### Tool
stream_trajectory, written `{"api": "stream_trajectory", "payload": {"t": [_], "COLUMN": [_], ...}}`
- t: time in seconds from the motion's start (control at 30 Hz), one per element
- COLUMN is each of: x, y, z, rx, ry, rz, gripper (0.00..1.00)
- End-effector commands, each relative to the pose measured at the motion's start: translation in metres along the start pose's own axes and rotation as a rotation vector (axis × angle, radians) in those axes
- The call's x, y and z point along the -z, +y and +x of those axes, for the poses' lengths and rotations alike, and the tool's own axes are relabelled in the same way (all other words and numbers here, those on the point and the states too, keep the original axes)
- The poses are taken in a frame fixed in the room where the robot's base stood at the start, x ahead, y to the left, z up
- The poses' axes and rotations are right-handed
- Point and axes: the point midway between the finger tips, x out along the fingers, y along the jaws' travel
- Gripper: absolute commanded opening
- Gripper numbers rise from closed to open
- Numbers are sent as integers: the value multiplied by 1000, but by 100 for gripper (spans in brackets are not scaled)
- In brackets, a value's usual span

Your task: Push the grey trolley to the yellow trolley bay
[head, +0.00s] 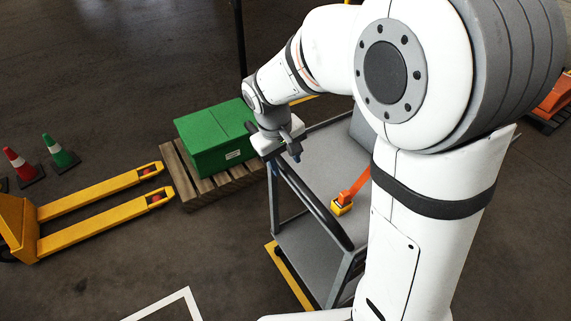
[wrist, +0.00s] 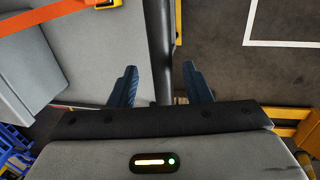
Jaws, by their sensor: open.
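The grey trolley (head: 312,234) stands right of centre in the head view, partly hidden behind my arm. It has a dark handle bar (head: 310,202) along its near left side and an orange strap with a yellow buckle (head: 342,207) on its deck. My gripper (head: 290,150) is at the far end of that bar. In the wrist view the open fingers (wrist: 160,82) lie one on each side of the dark bar (wrist: 158,40), with no clear contact. Yellow floor lines (head: 289,277) show beside and behind the trolley; the rest of that outline is hidden.
A green box (head: 213,140) sits on a wooden pallet (head: 190,195) left of the trolley. A yellow pallet truck (head: 95,208) and red and green cones (head: 60,150) stand further left. A white floor outline (head: 165,308) lies in front, with bare floor around it.

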Motion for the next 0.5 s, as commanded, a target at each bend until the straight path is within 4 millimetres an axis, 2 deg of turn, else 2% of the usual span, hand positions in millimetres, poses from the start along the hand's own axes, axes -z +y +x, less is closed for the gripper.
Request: {"api": "stream_trajectory", "payload": {"t": [0.2,0.33,0.5], "x": [1,1,0], "y": [0,-1,-1], "z": [-39,-52,-58], "rx": [0,0,0], "ry": [6,5,2], "rz": [0,-1,-1], "gripper": [44,44,44]}}
